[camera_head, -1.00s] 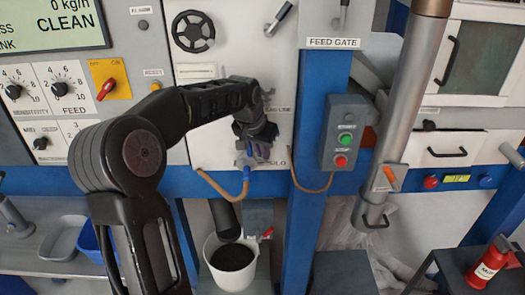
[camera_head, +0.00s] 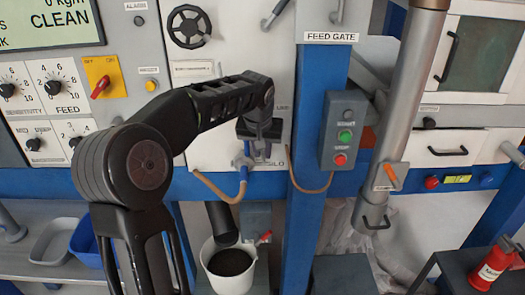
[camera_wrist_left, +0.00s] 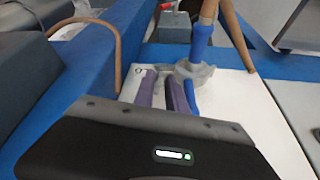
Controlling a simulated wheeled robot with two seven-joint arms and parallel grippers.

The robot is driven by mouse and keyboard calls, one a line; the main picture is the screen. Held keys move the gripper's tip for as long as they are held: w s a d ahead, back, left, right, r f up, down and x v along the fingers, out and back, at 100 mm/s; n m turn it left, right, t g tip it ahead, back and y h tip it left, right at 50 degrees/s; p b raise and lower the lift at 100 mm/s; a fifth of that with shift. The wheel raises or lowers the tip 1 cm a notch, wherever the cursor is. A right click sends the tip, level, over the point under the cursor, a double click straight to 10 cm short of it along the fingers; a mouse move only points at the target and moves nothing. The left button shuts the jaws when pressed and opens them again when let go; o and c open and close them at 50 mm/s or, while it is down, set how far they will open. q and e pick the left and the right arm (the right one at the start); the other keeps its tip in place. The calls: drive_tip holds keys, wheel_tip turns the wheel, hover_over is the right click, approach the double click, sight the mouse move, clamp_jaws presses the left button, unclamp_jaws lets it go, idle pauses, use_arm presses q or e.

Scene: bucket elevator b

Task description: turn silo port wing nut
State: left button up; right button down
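The silo port (camera_head: 242,163) is a grey fitting with blue parts low on the white panel. It also shows in the wrist view (camera_wrist_left: 193,71), with a blue-cuffed hose above it and a blue piece (camera_wrist_left: 191,96) reaching down, perhaps a wing of the nut. I cannot clearly tell the wing nut's outline. My left gripper (camera_head: 262,152) is just right of the port in the head view. I see nothing held. My right gripper is out of view.
A tan hose (camera_head: 222,195) hangs from the port. A blue post (camera_head: 305,190) with a green and red button box (camera_head: 343,133) stands close on the right. A white bucket (camera_head: 229,264) is below. A handwheel (camera_head: 189,27) is above.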

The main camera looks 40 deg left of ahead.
use_arm(q)
drive_tip(key=b+v, duration=0.1)
drive_tip(key=v, duration=0.6)
drive_tip(key=shift+r, duration=0.4)
drive_tip(key=shift+s, duration=0.1)
drive_tip(key=w+d+f+m+h, duration=0.1)
drive_tip(key=w+d+f, duration=0.1)
drive_tip(key=d+f, duration=0.45)
drive_tip(key=w+d+f+m+h, duration=0.15)
drive_tip(key=d+f, duration=0.25)
drive_tip(key=f, duration=0.6)
drive_tip(key=s+d+f+g+h, duration=0.1)
drive_tip(key=s+d+f, duration=0.2)
drive_tip(key=d+f, duration=0.4)
drive_tip(key=s+d+f+g+h, duration=0.15)
drive_tip(key=d+f, duration=0.35)
drive_tip(key=f, duration=0.5)
drive_tip(key=s+d+f, duration=0.3)
drive_tip(key=s+f, duration=0.2)
drive_tip(key=s, duration=0.3)
drive_tip(key=s+d+f, duration=0.4)
drive_tip(key=s+f, duration=0.1)
drive_tip(key=s, duration=0.3)
drive_tip(key=s+d+f+g+h, duration=0.1)
drive_tip(key=s+d+f, duration=0.3)
drive_tip(key=s, duration=0.5)
drive_tip(key=shift+d+f+m, duration=0.15)
drive_tip(key=shift+f+m, duration=0.2)
drive_tip(key=shift+f, duration=0.3)
